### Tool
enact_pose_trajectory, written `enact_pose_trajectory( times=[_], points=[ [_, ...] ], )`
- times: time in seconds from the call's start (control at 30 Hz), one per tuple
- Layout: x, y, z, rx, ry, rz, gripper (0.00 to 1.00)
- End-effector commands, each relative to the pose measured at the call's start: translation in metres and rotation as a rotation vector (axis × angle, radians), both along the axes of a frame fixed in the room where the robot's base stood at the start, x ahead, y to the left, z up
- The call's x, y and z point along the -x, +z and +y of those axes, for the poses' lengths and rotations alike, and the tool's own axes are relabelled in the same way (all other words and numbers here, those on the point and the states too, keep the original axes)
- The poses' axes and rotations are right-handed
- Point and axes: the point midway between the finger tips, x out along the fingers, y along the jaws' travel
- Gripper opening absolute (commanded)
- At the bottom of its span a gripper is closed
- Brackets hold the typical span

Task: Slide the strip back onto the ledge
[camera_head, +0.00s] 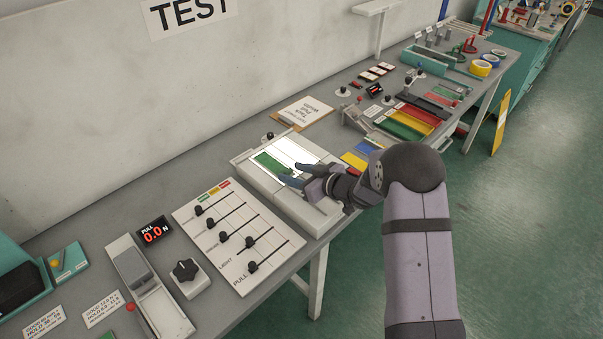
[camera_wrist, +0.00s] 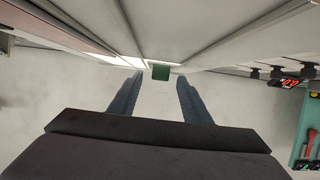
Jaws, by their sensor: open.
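A green strip (camera_head: 270,163) lies on the bright lit panel (camera_head: 287,147) of a pale block-shaped fixture. In the wrist view a small green end (camera_wrist: 160,72), seemingly the strip's, shows between and just beyond my fingertips. My gripper (camera_head: 290,174) is open over the fixture's right part, its blue-grey fingers pointing left at the strip's right end. The two fingers (camera_wrist: 158,80) are apart with nothing gripped between them. A pale raised edge (camera_head: 265,188) runs along the fixture's front; I cannot tell for certain whether it is the ledge. My wrist hides the fixture's right end.
A slider panel (camera_head: 236,236) stands close in front and left of the fixture. A clipboard (camera_head: 305,111) lies behind it. Coloured strips in a tray (camera_head: 410,118) and yellow and blue pieces (camera_head: 353,160) lie to the right. A display (camera_head: 154,232) reads 0.0 N. The wall rises behind the bench.

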Motion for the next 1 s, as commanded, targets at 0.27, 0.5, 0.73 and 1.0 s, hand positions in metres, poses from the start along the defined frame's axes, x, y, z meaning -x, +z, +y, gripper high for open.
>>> enact_pose_trajectory(
  times=[0.27, 0.5, 0.73, 1.0],
  points=[
    [-0.0054, -0.0034, 0.0053, 0.000, -0.001, 0.000, 0.44],
    [-0.0052, -0.0034, 0.0052, 0.000, -0.001, 0.000, 0.29],
    [-0.0051, -0.0033, 0.0051, 0.000, -0.001, 0.000, 0.00],
    [-0.0007, -0.0032, 0.0003, 0.000, -0.001, 0.001, 0.00]
  ],
)
